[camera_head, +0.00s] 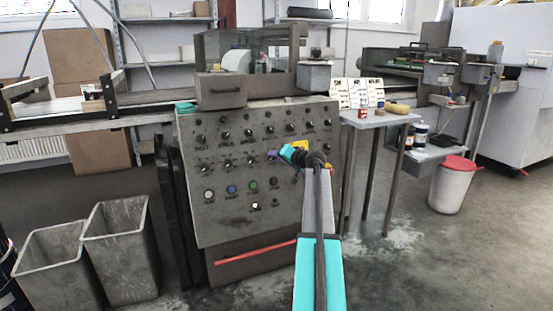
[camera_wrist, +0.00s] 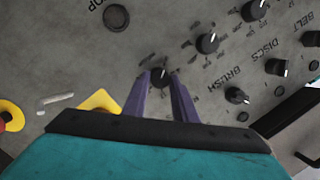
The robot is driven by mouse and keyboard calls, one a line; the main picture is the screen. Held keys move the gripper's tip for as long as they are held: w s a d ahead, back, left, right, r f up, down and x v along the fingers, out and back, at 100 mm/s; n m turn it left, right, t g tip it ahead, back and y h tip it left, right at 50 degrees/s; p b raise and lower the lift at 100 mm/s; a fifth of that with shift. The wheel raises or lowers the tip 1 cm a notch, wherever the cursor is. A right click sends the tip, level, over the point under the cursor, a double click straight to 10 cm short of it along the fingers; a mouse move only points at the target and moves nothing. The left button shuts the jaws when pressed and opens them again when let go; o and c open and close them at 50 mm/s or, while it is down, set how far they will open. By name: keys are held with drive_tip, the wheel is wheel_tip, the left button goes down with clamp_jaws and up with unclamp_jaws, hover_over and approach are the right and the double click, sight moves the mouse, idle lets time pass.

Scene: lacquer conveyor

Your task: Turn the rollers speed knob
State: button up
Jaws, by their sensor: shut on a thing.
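The grey control panel (camera_head: 225,225) carries rows of small black knobs. My gripper (camera_head: 272,154) reaches the panel's face right of its middle. In the wrist view, the two purple fingers of my gripper (camera_wrist: 163,80) are shut on a black knob (camera_wrist: 159,76), one on each side. The lettering by this knob is too faint to read, so I cannot confirm from it that it is the rollers speed knob. A knob at the BRUSH label (camera_wrist: 237,96) and one at the DISCS label (camera_wrist: 277,67) sit to the right, apart from the fingers.
Yellow-backed buttons (camera_wrist: 12,115) lie at the lower left of the wrist view, and a dark round button (camera_wrist: 117,17) is at the upper left. A small table (camera_head: 380,119) stands right of the panel. Grey bins (camera_head: 120,250) stand at left.

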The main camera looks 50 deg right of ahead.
idle(0.3)
drive_tip(key=o, duration=1)
drive_tip(key=shift+o, duration=0.2)
drive_tip(key=shift+s, duration=0.1)
drive_tip(key=p+v, duration=0.4)
drive_tip(key=v, duration=0.9)
drive_tip(key=shift+s+a+r, duration=0.15)
drive_tip(key=shift+s+r, duration=0.05)
drive_tip(key=shift+s, duration=0.05)
drive_tip(key=shift+w, duration=0.1)
